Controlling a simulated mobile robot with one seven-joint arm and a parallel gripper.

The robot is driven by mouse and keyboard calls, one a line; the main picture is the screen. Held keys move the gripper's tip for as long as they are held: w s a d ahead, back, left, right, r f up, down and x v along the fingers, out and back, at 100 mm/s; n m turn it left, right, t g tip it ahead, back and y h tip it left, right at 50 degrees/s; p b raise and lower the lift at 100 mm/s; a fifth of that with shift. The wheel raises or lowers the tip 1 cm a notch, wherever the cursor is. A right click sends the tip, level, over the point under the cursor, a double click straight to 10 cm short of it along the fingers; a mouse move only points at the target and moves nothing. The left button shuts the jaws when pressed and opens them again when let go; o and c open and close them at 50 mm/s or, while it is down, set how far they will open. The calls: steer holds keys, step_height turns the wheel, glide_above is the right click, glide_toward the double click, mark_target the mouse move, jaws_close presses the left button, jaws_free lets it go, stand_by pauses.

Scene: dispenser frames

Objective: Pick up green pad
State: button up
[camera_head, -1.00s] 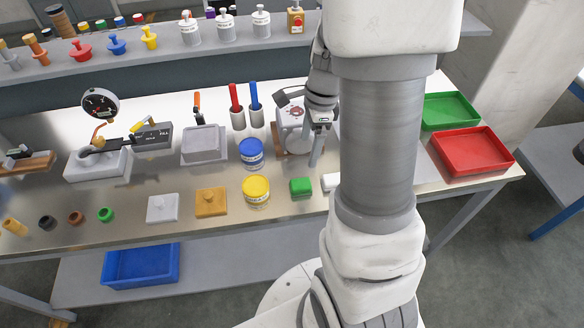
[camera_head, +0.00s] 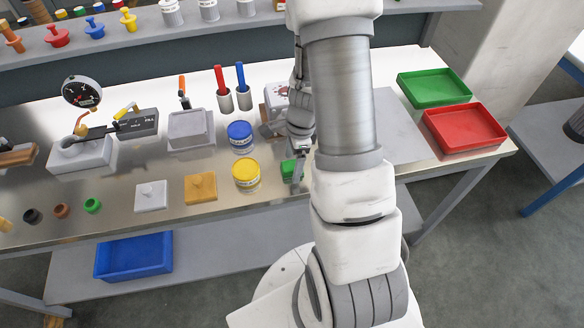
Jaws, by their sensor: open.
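The green pad (camera_head: 287,171) is a small green block on the metal bench top, right of the yellow tin. It is partly hidden by my gripper (camera_head: 298,170), which reaches down over it from the upper right. The jaws are open. Only one finger shows clearly, in front of the pad's right side. I cannot tell whether it touches the pad or whether the pad lies between the fingers.
A yellow tin (camera_head: 245,174) and a blue tin (camera_head: 240,134) stand close to the left. An orange lidded block (camera_head: 201,190) and a white one (camera_head: 151,198) sit further left. Green (camera_head: 435,88) and red (camera_head: 466,129) trays are at the right. My arm hides part of the bench.

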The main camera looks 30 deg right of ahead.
mark_target(293, 167)
steer(key=shift+f, duration=0.4)
steer(key=shift+c, duration=0.2)
jaws_close()
steer(key=shift+r, duration=0.1)
steer(key=shift+r, duration=0.45)
steer(key=r, duration=0.3)
steer(key=shift+s+d+r+p, duration=0.15)
steer(key=shift+s+r+p, duration=0.15)
steer(key=shift+s+r, duration=0.1)
steer(key=s+d+r, duration=0.4)
steer(key=s+r, duration=0.2)
steer(key=s, duration=0.4)
